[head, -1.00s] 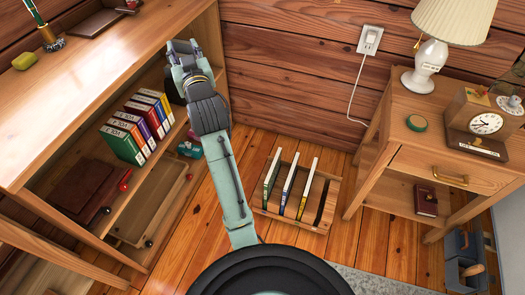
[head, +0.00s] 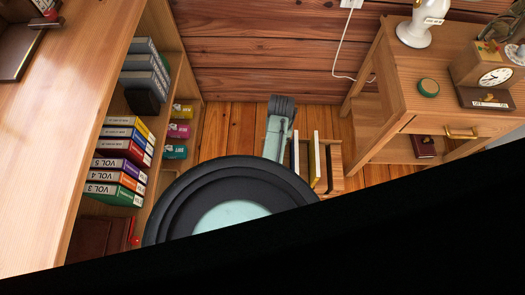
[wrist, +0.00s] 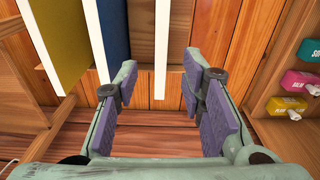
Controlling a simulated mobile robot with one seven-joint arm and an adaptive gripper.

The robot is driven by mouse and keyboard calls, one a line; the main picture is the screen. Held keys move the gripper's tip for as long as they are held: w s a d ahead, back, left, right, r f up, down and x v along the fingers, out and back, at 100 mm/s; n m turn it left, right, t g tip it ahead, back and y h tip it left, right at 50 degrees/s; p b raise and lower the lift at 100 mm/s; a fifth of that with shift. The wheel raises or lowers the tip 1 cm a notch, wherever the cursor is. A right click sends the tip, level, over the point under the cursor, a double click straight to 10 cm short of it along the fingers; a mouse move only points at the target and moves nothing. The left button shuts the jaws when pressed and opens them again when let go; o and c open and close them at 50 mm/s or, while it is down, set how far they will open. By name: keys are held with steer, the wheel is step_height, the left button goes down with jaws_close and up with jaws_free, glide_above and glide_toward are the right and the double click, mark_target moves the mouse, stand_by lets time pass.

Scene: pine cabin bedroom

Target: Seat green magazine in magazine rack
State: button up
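The magazine rack (head: 334,148) is a slatted wooden rack on the floor, partly hidden by my arm in the head view. In the wrist view a yellow magazine (wrist: 57,38) and a blue magazine (wrist: 114,30) stand in it with their white page edges up. A third white edge (wrist: 161,45), probably the green magazine, lies right of the blue one; its cover is not visible. My gripper (wrist: 158,88) is open, its purple-padded fingers either side of that edge's near end. I cannot tell whether they touch it. The head view hides the gripper.
A wooden shelf unit (head: 172,50) with binders (head: 118,162) and small colored boxes (head: 176,151) stands left of the rack. My own body blocks the lower head view.

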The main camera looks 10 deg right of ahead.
steer(key=shift+g, duration=0.3)
steer(key=f, duration=0.2)
steer(key=s+f, duration=0.1)
steer(key=f, duration=0.3)
steer(key=shift+s, duration=0.25)
steer(key=f, duration=0.5)
steer(key=shift+w+a+f, duration=0.1)
steer(key=shift+a+f, duration=0.15)
steer(key=shift+f, duration=0.05)
jaws_close()
